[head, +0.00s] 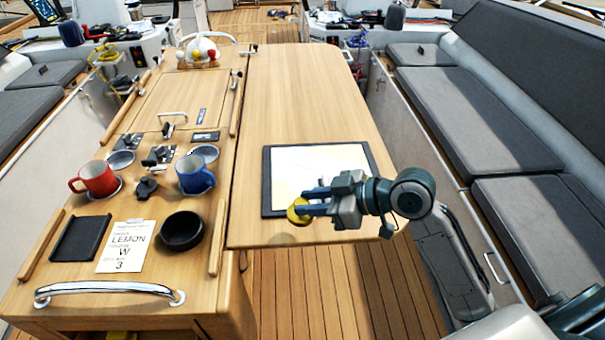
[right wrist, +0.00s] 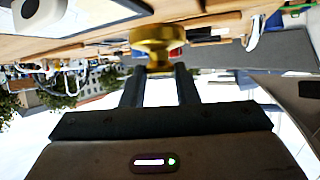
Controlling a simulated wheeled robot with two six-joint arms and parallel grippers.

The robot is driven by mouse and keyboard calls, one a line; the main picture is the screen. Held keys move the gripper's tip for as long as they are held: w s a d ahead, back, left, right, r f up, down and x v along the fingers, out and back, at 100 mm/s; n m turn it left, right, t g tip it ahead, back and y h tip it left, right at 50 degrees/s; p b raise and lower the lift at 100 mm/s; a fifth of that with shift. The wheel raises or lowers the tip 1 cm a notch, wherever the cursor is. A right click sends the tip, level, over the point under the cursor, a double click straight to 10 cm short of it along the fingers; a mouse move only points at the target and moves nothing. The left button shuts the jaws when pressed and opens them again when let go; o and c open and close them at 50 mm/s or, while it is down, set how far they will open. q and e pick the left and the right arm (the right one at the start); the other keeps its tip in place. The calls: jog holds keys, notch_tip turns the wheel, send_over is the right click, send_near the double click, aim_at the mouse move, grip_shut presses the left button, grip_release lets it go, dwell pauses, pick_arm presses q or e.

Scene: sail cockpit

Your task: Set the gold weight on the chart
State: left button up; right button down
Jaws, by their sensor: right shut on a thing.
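The chart (head: 315,165) is a pale sheet in a dark frame on the right leaf of the wooden table. The gold weight (head: 298,215) is at the frame's front edge in the head view, and a soft shadow on the wood in front suggests it is held above the table. It also shows in the right wrist view (right wrist: 157,38). My right gripper (head: 308,202) is shut on the weight, with its blue fingers reaching in from the right and covering the chart's front right part. My left gripper is not in view.
On the left are a red mug (head: 97,178), a blue mug (head: 194,175), a black bowl (head: 181,230), a black tray (head: 80,238) and a note card (head: 126,246). The table (head: 300,90) is clear behind the chart. A grey bench (head: 470,130) runs along the right.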

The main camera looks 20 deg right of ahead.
jog(key=w+p, duration=0.1)
jog(key=w, duration=0.2)
jog(key=w+p, duration=0.1)
jog(key=w, duration=0.3)
jog(key=w+p, duration=0.1)
jog(key=w, duration=0.2)
jog(key=shift+w+d+f, duration=0.25)
jog(key=shift+d+f, duration=0.05)
jog(key=shift+f, duration=0.05)
notch_tip(320, 180, down, 3)
jog(key=shift+r+p, duration=0.1)
jog(key=shift+p, duration=0.75)
jog(key=shift+f, duration=0.4)
jog(key=shift+f, duration=0.2)
jog(key=c, duration=1.1)
grip_release()
jog(key=shift+r, duration=0.2)
